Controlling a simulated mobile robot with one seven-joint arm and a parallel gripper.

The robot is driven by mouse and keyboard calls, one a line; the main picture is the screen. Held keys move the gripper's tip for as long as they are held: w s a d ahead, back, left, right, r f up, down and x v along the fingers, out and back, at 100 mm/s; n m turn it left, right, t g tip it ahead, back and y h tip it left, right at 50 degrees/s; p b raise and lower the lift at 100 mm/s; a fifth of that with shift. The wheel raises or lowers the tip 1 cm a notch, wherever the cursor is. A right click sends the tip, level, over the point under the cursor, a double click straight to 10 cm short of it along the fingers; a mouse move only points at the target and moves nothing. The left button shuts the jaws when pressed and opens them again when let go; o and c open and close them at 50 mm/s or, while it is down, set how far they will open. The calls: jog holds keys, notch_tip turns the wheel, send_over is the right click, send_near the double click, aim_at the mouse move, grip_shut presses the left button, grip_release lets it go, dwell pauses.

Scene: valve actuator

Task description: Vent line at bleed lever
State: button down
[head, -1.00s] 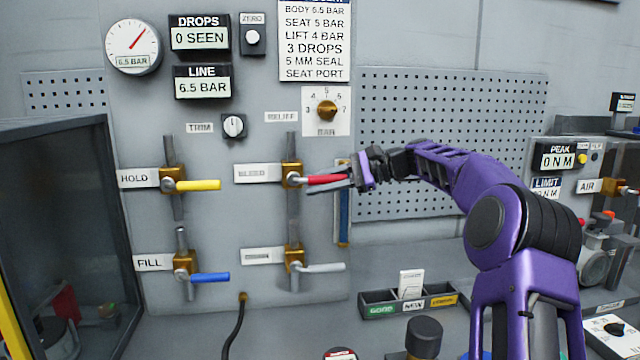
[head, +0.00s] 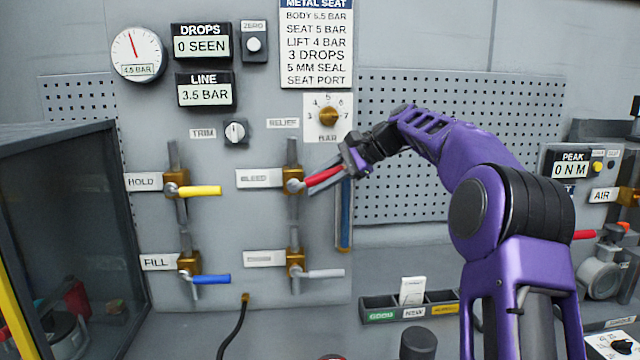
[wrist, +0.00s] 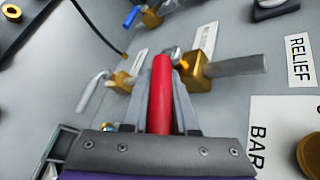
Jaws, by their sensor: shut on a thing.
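The bleed lever (head: 324,177) has a red handle on a brass valve on the wall panel, beside the BLEED label (head: 260,178). The handle tilts up to the right. My gripper (head: 335,180) is shut on the red handle; in the wrist view the handle (wrist: 160,95) lies between the two grey fingers. The line display (head: 205,93) reads 3.5 BAR. The gauge (head: 138,54) has its needle up and slightly left, with 4.5 BAR shown beneath. The drops display (head: 202,45) reads 0 SEEN.
A yellow HOLD lever (head: 200,191), a blue FILL lever (head: 210,279) and a grey lever (head: 322,273) sit nearby on the panel. The relief knob (head: 328,116) is just above my gripper. A sorting tray (head: 378,316) stands below right.

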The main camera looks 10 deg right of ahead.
jog(key=shift+r+h, duration=0.45)
jog(key=shift+h, duration=0.55)
jog(key=c, duration=1)
grip_release()
jog(key=shift+a, duration=0.1)
jog(key=shift+r, duration=0.15)
